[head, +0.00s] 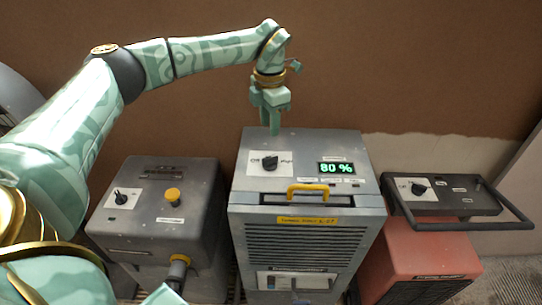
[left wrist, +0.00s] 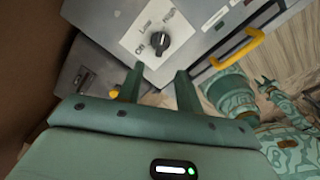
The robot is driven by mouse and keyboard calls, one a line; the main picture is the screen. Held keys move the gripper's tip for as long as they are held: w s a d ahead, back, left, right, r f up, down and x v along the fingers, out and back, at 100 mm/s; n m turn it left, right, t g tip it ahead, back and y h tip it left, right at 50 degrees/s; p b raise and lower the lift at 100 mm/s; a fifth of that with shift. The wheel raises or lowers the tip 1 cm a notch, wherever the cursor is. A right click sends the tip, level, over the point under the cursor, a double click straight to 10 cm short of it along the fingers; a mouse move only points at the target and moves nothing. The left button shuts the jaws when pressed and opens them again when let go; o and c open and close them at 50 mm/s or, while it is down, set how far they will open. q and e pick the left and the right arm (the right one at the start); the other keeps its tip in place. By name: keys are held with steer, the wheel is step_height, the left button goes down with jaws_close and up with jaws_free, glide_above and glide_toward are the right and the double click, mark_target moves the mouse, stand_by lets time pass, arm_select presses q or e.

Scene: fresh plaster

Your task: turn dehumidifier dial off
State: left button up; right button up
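The dehumidifier is the grey middle machine (head: 350,143) with a green display (head: 337,168) reading 80 %. Its black dial (head: 270,163) sits on a white label plate at the top left; the dial also shows in the left wrist view (left wrist: 160,42). My left gripper (head: 270,130) points down near the machine's back edge, behind the dial. In the left wrist view its two fingers (left wrist: 158,78) are apart with nothing between them, and the dial lies beyond the tips, untouched.
A grey machine (head: 150,235) with a small dial and yellow button (head: 173,195) stands left. A red machine (head: 425,262) with a dark top panel, dial and bar handle stands right. A brown wall is behind.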

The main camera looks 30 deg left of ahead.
mark_target(270, 157)
arm_select(q)
step_height(270, 157, down, 11)
steer(key=shift+f+b, duration=0.2)
steer(key=shift+b, duration=1.05)
jaws_close()
